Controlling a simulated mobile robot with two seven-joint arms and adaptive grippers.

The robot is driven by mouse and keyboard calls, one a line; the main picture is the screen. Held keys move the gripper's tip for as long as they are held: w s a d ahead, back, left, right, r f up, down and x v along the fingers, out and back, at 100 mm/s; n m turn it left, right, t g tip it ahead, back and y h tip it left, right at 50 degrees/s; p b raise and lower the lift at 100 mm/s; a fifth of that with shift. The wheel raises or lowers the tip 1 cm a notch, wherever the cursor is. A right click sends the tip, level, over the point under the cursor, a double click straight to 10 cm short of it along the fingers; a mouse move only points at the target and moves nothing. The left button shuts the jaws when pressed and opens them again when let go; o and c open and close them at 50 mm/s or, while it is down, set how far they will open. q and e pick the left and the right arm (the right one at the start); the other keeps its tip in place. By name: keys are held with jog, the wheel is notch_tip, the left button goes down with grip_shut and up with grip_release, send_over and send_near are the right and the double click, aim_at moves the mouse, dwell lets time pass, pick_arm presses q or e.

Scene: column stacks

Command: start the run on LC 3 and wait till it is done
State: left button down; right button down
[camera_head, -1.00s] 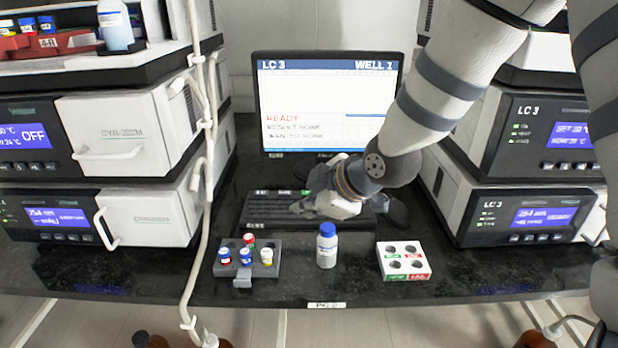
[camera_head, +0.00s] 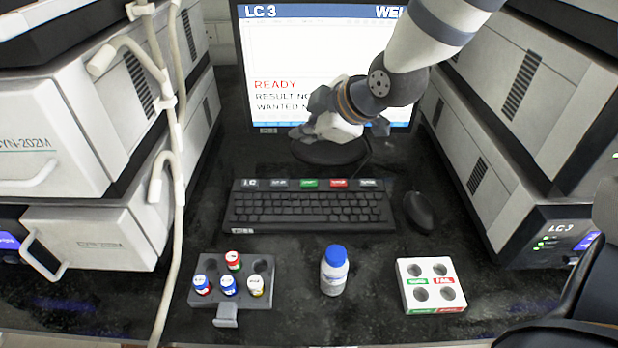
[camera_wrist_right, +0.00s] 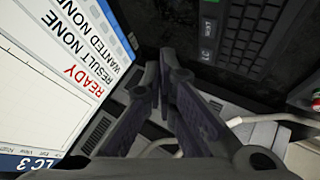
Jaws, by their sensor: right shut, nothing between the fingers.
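The monitor (camera_head: 330,50) is headed LC 3 and reads READY in red; the lines below are partly hidden by my arm. In the right wrist view the screen (camera_wrist_right: 40,90) reads RESULT NONE and WANTED NONE. The black keyboard (camera_head: 305,208) lies below it, with a green key (camera_head: 308,183) and a red key (camera_head: 338,183) in its top row. My right gripper (camera_head: 299,132) is shut and empty, in front of the monitor's lower edge and above the keyboard's far side. Its closed fingers (camera_wrist_right: 165,70) show in the right wrist view. My left gripper is out of view.
A mouse (camera_head: 419,211) lies right of the keyboard. In front stand a grey rack (camera_head: 262,290) with several capped vials, a blue-capped bottle (camera_head: 334,272) and a white PASS/FAIL-style holder (camera_head: 432,270). Instrument stacks flank the bench; a pale hose (camera_head: 176,200) hangs at left.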

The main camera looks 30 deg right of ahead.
aim_at(307, 185)
jog(key=shift+w+f+b, duration=0.1)
jog(key=shift+f+b, duration=0.2)
jog(key=shift+f, duration=4.15)
jog(key=shift+f, duration=0.1)
jog(key=shift+f, duration=0.3)
jog(key=shift+f, duration=0.45)
jog(key=shift+r, duration=0.1)
jog(key=shift+r+p, duration=0.3)
jog(key=shift+r, duration=0.5)
jog(key=shift+r, duration=2.45)
